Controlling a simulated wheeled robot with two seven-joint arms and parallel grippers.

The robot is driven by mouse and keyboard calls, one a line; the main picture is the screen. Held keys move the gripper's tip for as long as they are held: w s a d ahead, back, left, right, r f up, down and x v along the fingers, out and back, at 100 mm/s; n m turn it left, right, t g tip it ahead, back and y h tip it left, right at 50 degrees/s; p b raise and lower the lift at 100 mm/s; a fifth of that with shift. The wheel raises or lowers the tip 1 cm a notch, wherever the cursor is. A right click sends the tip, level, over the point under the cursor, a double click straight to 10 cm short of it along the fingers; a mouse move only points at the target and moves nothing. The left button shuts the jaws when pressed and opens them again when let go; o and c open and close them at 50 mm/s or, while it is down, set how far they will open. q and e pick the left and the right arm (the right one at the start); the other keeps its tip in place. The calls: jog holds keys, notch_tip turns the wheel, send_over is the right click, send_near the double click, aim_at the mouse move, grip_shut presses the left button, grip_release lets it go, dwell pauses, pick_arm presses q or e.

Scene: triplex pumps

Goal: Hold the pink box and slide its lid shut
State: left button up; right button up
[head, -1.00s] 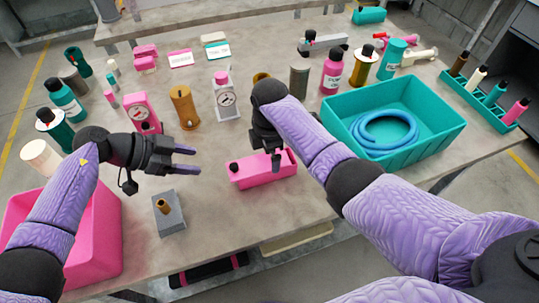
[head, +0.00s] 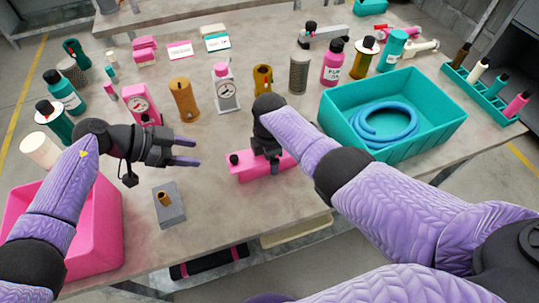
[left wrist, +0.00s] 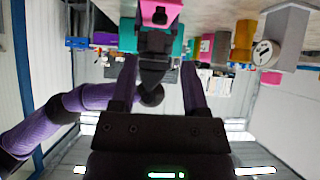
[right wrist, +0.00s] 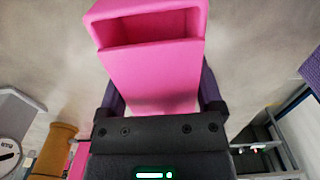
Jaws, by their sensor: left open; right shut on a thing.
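The pink box (head: 249,173) lies on the table in front of me, with a dark knob (head: 234,159) at its left end. My right gripper (head: 276,164) is down over its right part, fingers shut on its sides. In the right wrist view the box (right wrist: 150,75) sits between the fingers, with a flat pink lid over its near part and an opening (right wrist: 150,27) at its far end. My left gripper (head: 188,152) is open and empty, left of the box and apart from it. The left wrist view shows a pink end of the box (left wrist: 160,12).
A grey block with a brass peg (head: 170,205) stands left of the box. A pink bin (head: 108,235) is at the front left and a teal bin (head: 420,140) at the right, holding a blue hose. Bottles and gauges stand behind. The table in front of the box is clear.

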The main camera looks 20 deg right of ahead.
aim_at(232, 163)
pick_arm(q)
jog(key=shift+a, duration=0.1)
jog(key=shift+c, duration=1.1)
jog(key=shift+s+a+f+m+t+y, duration=0.15)
jog(key=shift+s+a+m+t+y, duration=0.15)
jog(key=shift+m, duration=0.4)
jog(key=shift+c, duration=1.2)
jog(key=s+a+m, duration=0.1)
jog(key=m, duration=0.1)
jog(key=s+a+m+t+y, duration=0.1)
jog(key=m, duration=0.2)
jog(key=shift+s+a+t, duration=0.1)
jog(key=shift+a+t, duration=0.1)
jog(key=shift+t, duration=0.1)
grip_shut()
jog(key=s+r+m+t+y, duration=0.1)
jog(key=s+r+m+t, duration=0.1)
jog(key=s+m, duration=0.3)
jog(key=shift+m, duration=0.6)
jog(key=x, duration=0.5)
jog(key=w+x, duration=0.1)
jog(key=x, duration=0.4)
jog(key=shift+w+a+r, duration=0.15)
jog(key=shift+a, duration=0.05)
jog(key=shift+w+d, duration=0.3)
jog(key=shift+d, duration=0.3)
jog(key=shift+w+d, duration=0.3)
jog(key=shift+d, duration=0.3)
jog(key=shift+w+d, duration=0.25)
jog(key=shift+d, duration=0.2)
